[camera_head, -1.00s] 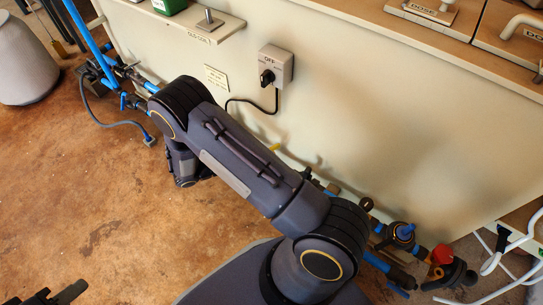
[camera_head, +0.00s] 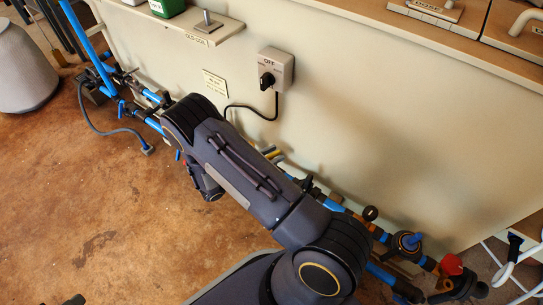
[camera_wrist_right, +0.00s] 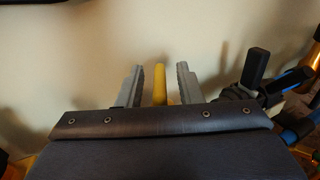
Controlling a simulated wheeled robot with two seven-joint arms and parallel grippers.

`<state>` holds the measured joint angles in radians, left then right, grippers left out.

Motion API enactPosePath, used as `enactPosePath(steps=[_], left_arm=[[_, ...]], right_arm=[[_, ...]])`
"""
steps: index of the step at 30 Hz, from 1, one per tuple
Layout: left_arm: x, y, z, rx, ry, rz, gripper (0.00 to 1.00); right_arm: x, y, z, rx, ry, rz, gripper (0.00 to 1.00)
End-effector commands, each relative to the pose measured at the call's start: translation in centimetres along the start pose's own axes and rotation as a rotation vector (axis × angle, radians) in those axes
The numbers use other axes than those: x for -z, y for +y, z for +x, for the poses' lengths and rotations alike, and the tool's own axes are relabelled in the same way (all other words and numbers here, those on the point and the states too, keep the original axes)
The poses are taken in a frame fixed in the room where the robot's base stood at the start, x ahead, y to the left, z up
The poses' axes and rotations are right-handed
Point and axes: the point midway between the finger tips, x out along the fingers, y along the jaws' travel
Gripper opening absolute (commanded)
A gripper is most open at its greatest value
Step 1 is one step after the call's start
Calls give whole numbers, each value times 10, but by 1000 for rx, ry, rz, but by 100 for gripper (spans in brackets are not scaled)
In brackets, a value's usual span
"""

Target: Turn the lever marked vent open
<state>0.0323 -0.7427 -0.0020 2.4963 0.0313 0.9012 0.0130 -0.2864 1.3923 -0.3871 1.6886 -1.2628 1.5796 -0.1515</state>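A yellow lever handle (camera_wrist_right: 160,90) stands upright between the fingers of my right gripper (camera_wrist_right: 158,72) in the right wrist view. The fingers are apart, one on each side of it, with a gap showing on both sides. No vent label is readable. In the head view, a small yellow part (camera_head: 270,151) shows just past my right arm, near the foot of the cream wall. My arm hides most of the pipework there. Only a dark tip of my left gripper (camera_head: 75,299) shows at the bottom left edge; its fingers cannot be made out.
A switch box marked OFF (camera_head: 275,70) with a black knob and cable is on the cream wall (camera_head: 390,120). Blue pipes and valves (camera_head: 408,241) run along the wall's foot. A dark valve handle (camera_wrist_right: 255,66) stands right of my right gripper. Brown floor (camera_head: 90,200) is open at left.

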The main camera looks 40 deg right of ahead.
Motion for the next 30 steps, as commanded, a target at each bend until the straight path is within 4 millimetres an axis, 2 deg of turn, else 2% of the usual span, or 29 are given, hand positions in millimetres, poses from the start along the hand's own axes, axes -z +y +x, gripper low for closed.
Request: enactPosePath(steps=[4,5,12,17,25,30], left_arm=[[0,0,0,0,0,0,36],[0,0,0,0,0,0,36],[0,0,0,0,0,0,36],[1,1,-1,0,0,0,36],[10,9,-21,0,0,0,36],[11,10,-22,0,0,0,36]], right_arm=[[0,0,0,0,0,0,33],[0,0,0,0,0,0,30],[0,0,0,0,0,0,0],[-1,0,-1,-10,-1,-1,0],[-3,-1,-1,-327,-5,-9,0],[0,0,0,-408,1,-3,0]])
